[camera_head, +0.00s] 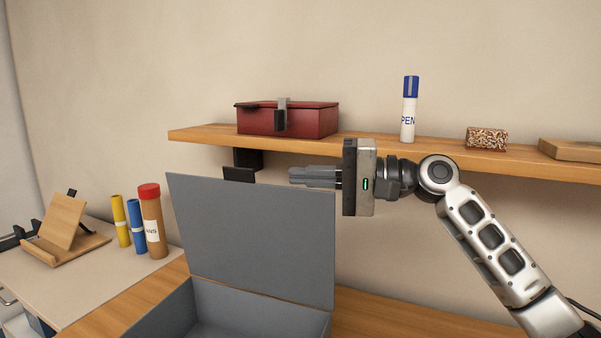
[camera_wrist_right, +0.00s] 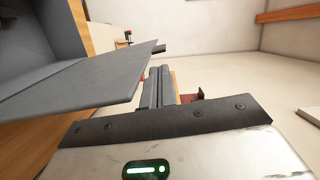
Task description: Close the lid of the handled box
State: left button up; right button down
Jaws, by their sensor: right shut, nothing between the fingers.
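The grey handled box (camera_head: 262,308) stands on the wooden desk, partly cut off by the bottom edge of the head view. Its grey lid (camera_head: 250,238) is open and stands up steeply at the back. A small dark piece (camera_head: 238,174), perhaps the handle, shows just above the lid's top edge. My right gripper (camera_head: 291,176) is shut and empty, its fingers pointing left just above the lid's upper right part in the head view. In the right wrist view the lid (camera_wrist_right: 85,85) lies left of the shut fingers (camera_wrist_right: 160,85); contact cannot be told. My left gripper is not in view.
A wall shelf (camera_head: 375,148) holds a red box (camera_head: 300,121), a white pen with a blue cap (camera_head: 409,112) and a speckled block (camera_head: 487,139). Coloured tubes (camera_head: 136,226) and a wooden stand (camera_head: 66,232) are at left. The desk right of the box looks clear.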

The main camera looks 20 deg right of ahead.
aim_at(249, 174)
jog(key=p+x, duration=0.1)
jog(key=x, duration=0.6)
jog(key=shift+w+a+r, duration=0.1)
jog(key=shift+w, duration=0.05)
jog(key=shift+a+p, duration=0.15)
jog(key=shift+p, duration=0.15)
